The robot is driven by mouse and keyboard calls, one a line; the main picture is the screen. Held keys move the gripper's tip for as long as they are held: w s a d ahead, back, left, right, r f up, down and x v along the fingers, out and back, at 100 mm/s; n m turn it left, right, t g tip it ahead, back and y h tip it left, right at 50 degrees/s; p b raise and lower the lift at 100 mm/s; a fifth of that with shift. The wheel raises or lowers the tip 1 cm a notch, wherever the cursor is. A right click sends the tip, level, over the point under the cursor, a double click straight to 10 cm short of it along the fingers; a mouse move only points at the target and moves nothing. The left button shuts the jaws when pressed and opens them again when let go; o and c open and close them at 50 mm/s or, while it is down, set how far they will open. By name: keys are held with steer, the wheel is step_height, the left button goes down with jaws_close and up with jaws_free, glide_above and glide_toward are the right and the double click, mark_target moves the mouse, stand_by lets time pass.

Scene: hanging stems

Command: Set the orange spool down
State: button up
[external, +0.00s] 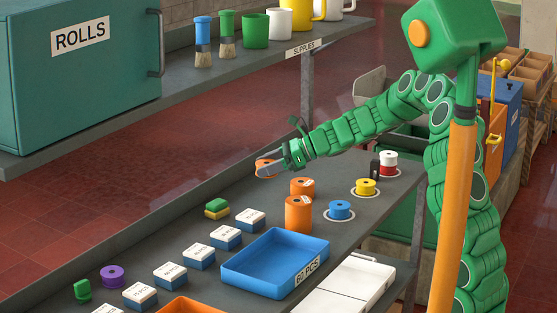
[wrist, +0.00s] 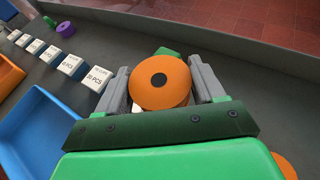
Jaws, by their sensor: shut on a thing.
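My gripper (external: 275,163) is shut on an orange spool (external: 264,169), near the far edge of the grey table (external: 228,188). In the wrist view the orange spool (wrist: 160,97) sits between the two grey fingers of my gripper (wrist: 160,86), its dark centre hole facing the camera. I cannot tell whether its underside touches the table. Two other orange cylinders, one farther back (external: 302,183) and a taller one (external: 298,216), stand nearer the front.
A blue spool (external: 340,209), a yellow spool (external: 366,187) and a red and white spool (external: 389,169) stand on white rings to the right. A blue tray (external: 245,281), several labelled boxes (external: 198,258) and a purple spool (external: 112,276) lie left.

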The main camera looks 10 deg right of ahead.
mark_target(241, 200)
steer(key=w+a+f, duration=0.1)
steer(key=w+f, duration=0.1)
steer(key=w, duration=0.1)
steer(key=w+a+f, duration=0.2)
steer(key=w+f, duration=0.1)
steer(key=w+a+f, duration=0.1)
steer(key=w+f, duration=0.1)
steer(key=w, duration=0.2)
steer(key=shift+a+f, duration=0.3)
steer(key=shift+w+a+f, duration=0.2)
steer(key=shift+w+f, duration=0.15)
steer(key=shift+f, duration=0.1)
steer(key=shift+w+a+f, duration=0.15)
steer(key=shift+w+f, duration=0.15)
steer(key=shift+f, duration=0.15)
steer(key=shift+w+f, duration=0.1)
steer(key=shift+f, duration=1.4)
steer(key=shift+f, duration=0.15)
steer(key=o, duration=1.2)
steer(key=shift+c, duration=0.2)
